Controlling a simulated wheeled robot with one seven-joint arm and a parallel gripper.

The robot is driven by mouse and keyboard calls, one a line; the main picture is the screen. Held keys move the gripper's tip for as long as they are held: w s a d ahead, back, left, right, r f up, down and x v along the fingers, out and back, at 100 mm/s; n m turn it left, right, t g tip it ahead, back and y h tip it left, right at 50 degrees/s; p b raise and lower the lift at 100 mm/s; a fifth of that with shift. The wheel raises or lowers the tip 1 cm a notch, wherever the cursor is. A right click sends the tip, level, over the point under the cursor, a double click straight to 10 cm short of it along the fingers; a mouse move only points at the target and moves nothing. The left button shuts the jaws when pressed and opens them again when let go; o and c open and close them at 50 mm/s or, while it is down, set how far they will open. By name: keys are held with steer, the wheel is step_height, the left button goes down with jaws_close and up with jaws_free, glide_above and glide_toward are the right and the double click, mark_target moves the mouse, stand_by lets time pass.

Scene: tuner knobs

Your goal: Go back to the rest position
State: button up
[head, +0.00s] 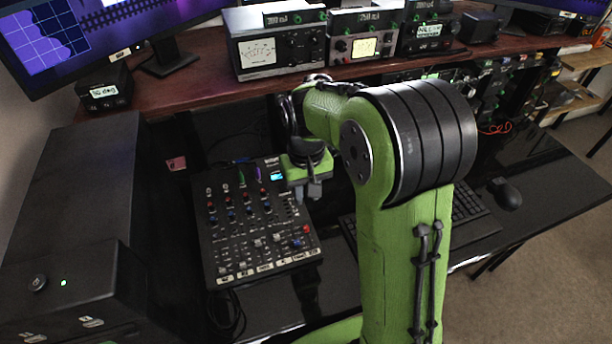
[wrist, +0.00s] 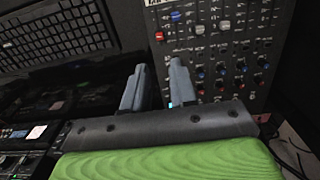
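My gripper (head: 307,193) hangs over the right side of a black mixer panel (head: 215,262) in the head view. The mixer has rows of coloured knobs and labels along its front edge. In the wrist view, my two grey fingers (wrist: 157,88) stand apart with a gap between them, and nothing shows in the gap. The mixer (wrist: 255,45) fills the upper right of the wrist view, beyond the fingers. I cannot tell the exact height of the fingertips above the panel.
A keyboard (head: 470,205) and a mouse (head: 504,193) lie right of the mixer. A dark box (head: 75,200) stands left. A wooden shelf (head: 190,92) behind bears a monitor (head: 85,30) and metered instruments (head: 275,50). Bare desk (head: 290,300) shows in front of the mixer.

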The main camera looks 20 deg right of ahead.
step_height(320, 180, up, 3)
steer(key=shift+f, duration=0.15)
stand_by(0.3)
steer(key=s+r+t+p, duration=0.2)
steer(key=s+r, duration=0.5)
steer(key=s, duration=0.2)
steer(key=s+r+t+p, duration=0.3)
steer(key=s+r, duration=0.4)
steer(key=s, duration=0.3)
steer(key=shift+s+t+p, duration=0.3)
